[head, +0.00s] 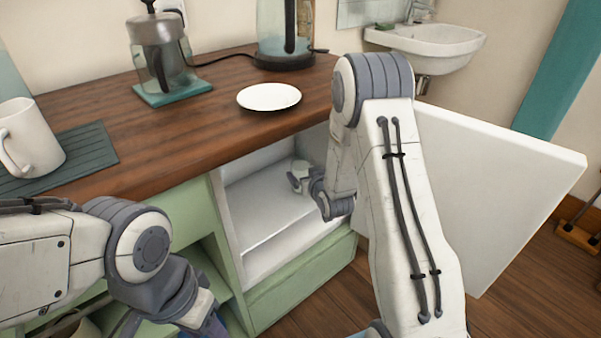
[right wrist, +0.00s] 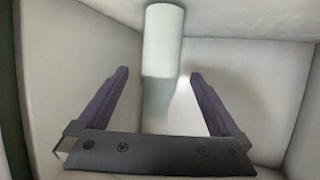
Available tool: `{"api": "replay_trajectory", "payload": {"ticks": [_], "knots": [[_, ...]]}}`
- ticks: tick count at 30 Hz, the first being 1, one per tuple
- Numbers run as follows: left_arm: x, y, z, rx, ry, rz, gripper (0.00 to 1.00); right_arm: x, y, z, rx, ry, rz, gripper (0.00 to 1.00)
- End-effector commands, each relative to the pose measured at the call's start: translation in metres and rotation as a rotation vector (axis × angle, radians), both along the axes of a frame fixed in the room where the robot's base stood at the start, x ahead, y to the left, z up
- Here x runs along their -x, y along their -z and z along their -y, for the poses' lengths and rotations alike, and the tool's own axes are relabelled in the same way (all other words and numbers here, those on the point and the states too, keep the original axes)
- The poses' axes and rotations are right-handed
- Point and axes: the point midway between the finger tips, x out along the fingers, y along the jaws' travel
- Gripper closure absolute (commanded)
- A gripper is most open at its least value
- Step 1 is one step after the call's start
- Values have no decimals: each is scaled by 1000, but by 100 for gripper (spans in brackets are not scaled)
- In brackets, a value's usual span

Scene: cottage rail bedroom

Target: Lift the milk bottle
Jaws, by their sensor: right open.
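The milk bottle (right wrist: 163,45) is a pale, whitish cylinder inside the fridge compartment in the right wrist view. It stands at the upper middle, beyond and between the two fingertips of my right gripper (right wrist: 157,76). The jaws are open and empty, and a gap shows between them and the bottle. In the head view my right arm reaches into the open white fridge (head: 262,205), and the bottle cannot be made out there. My left arm is at the lower left in the head view; its gripper jaws do not show clearly.
The fridge door (head: 490,180) stands open to the right of my right arm. White walls close in around the right gripper. The wooden counter (head: 200,125) above holds a white plate (head: 269,97), a mug (head: 32,138), a French press (head: 160,58) and a kettle (head: 284,30).

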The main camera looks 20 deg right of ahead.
Motion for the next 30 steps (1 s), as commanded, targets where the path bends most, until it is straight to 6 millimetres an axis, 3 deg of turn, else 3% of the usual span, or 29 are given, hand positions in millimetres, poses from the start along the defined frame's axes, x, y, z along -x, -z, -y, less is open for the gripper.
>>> {"api": "replay_trajectory", "payload": {"ticks": [10,19,20,27,30], "knots": [[0,18,0,0,0,0,50,-43,17,1,0,-1,2,0],[0,18,0,0,0,0,50,-48,18,2,-1,0,0,0],[0,18,0,0,0,0,50,-48,18,2,-1,0,0,8],[0,18,0,0,0,0,50,-48,18,2,0,0,0,99],[0,18,0,0,0,0,50,-49,16,2,0,0,4,100]]}}
